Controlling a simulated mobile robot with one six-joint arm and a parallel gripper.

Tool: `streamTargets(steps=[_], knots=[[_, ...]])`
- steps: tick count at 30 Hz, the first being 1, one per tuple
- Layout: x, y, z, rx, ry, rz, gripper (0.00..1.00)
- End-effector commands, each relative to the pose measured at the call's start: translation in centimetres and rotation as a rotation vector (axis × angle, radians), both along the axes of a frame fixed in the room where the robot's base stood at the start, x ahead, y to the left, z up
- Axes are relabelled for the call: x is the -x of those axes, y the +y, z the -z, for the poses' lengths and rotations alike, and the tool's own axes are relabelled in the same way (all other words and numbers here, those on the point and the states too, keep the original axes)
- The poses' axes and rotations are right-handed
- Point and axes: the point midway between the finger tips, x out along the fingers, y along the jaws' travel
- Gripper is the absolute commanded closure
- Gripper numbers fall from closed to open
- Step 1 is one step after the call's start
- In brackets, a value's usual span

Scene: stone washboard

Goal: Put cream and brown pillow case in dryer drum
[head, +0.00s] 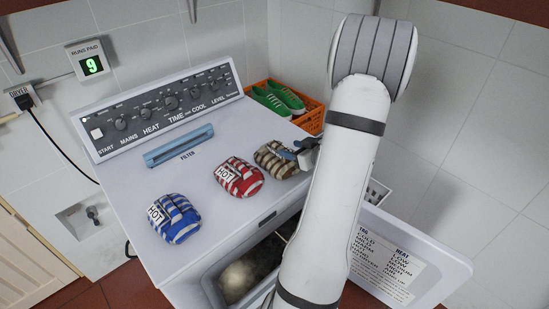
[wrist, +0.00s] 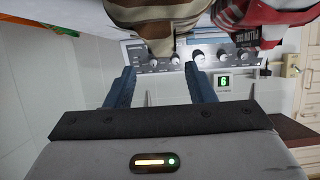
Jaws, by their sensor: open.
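The cream and brown pillow case (head: 272,161) lies bundled on the dryer's top, at the right end of a row of bundles. Its lower part shows at the top of the wrist view (wrist: 166,22). My gripper (head: 292,148) is at its right side in the head view. In the wrist view the two blue fingers (wrist: 160,78) are apart with nothing between them, and the case is just past their tips. I cannot tell if they touch it. The dryer drum (head: 247,273) is open below the front edge, dark inside, partly hidden by my arm; a pale shape is in it.
A red striped bundle (head: 238,177) and a blue one (head: 174,218) marked HOT lie left of the case. An orange crate (head: 312,119) with green shoes (head: 278,99) stands behind. The open dryer door (head: 415,262) juts out at right. A control panel (head: 155,106) rises at the back.

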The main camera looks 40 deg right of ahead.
Motion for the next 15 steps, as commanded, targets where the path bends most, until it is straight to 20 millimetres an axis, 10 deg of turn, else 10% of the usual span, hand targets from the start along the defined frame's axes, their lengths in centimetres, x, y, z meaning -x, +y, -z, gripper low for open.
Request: streamTargets(steps=[15], knots=[[-5.6,0.9,3.0,-0.001,0.002,-0.002,0.51]])
